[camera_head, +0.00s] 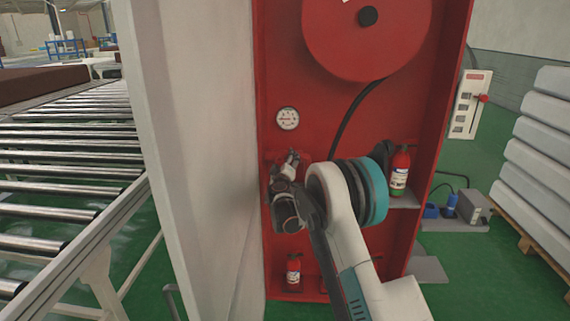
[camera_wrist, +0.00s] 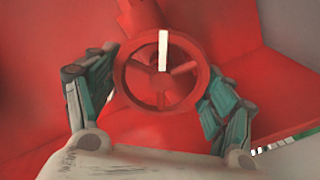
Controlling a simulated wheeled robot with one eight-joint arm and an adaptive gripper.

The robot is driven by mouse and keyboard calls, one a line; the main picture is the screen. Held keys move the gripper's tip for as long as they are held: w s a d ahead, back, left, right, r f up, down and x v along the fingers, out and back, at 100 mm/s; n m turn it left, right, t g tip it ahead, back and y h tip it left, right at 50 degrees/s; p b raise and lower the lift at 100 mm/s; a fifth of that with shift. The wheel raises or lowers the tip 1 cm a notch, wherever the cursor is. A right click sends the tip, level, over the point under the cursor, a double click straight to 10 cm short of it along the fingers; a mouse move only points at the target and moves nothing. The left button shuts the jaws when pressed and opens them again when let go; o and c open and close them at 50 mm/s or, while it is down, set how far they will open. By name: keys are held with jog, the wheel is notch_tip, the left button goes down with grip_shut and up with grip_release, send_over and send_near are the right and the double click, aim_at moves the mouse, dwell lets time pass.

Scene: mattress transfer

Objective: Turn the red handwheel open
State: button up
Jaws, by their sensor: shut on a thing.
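The red handwheel (camera_wrist: 127,104) is in the middle of the wrist view, with spokes, a round hub and a white mark running from its top rim towards the hub. My gripper (camera_wrist: 163,74) has one green-padded finger on each side of the rim and is shut on the wheel. In the head view my gripper (camera_head: 289,166) reaches into the red cabinet (camera_head: 345,112), below the white gauge. The handwheel is mostly hidden there by my gripper and arm.
A hose reel (camera_head: 335,45) hangs above, with a black hose running down. A gauge (camera_head: 288,118) sits above my gripper. Fire extinguishers stand on the shelf at right (camera_head: 399,172) and at the bottom (camera_head: 294,270). The pale open door (camera_head: 205,160) stands close on the left.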

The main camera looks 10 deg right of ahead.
jog(key=o, duration=1)
jog(key=shift+o, duration=0.2)
jog(key=v, duration=1.2)
